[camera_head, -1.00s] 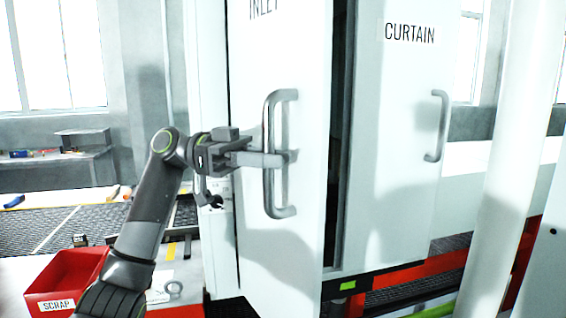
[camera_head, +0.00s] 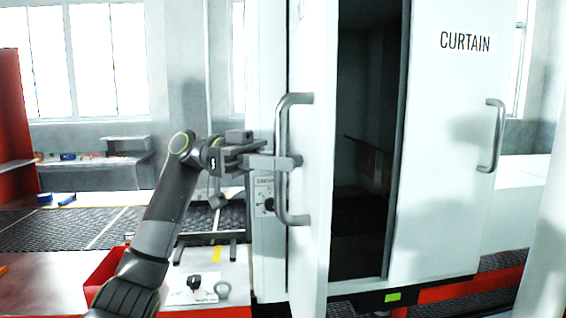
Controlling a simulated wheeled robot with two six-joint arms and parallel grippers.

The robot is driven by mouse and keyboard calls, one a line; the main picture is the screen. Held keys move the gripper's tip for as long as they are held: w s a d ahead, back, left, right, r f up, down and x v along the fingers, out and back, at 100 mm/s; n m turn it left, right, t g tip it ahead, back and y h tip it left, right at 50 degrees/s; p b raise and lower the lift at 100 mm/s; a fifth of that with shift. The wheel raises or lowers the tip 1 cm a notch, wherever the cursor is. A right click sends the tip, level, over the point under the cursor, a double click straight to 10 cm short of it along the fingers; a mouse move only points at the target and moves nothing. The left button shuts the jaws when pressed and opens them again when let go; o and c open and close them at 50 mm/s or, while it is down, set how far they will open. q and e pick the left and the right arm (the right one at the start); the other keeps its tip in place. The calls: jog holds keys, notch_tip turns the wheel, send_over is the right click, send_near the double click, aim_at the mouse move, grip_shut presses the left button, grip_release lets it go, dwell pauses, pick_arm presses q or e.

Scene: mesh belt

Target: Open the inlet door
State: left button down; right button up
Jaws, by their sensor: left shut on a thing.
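The inlet door (camera_head: 316,240) is a white panel that stands swung partly open, seen at a steep angle. A dark opening (camera_head: 362,130) shows to its right. Its grey bar handle (camera_head: 282,200) stands upright on the panel. My left gripper (camera_head: 284,163) comes in from the left and is shut on the handle at about mid-height. My right gripper is not in view.
The curtain door (camera_head: 450,110) with its own handle (camera_head: 494,135) is closed on the right. A mesh belt (camera_head: 150,225) runs at the left behind my arm.

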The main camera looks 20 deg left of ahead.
pick_arm(q)
jog(key=c, duration=1.4)
grip_release()
jog(key=shift+o, duration=0.2)
jog(key=w+a+b, duration=0.2)
jog(key=a, duration=1.5)
jog(key=shift+w+b, duration=0.4)
jog(key=shift+a, duration=0.1)
jog(key=shift+f, duration=0.1)
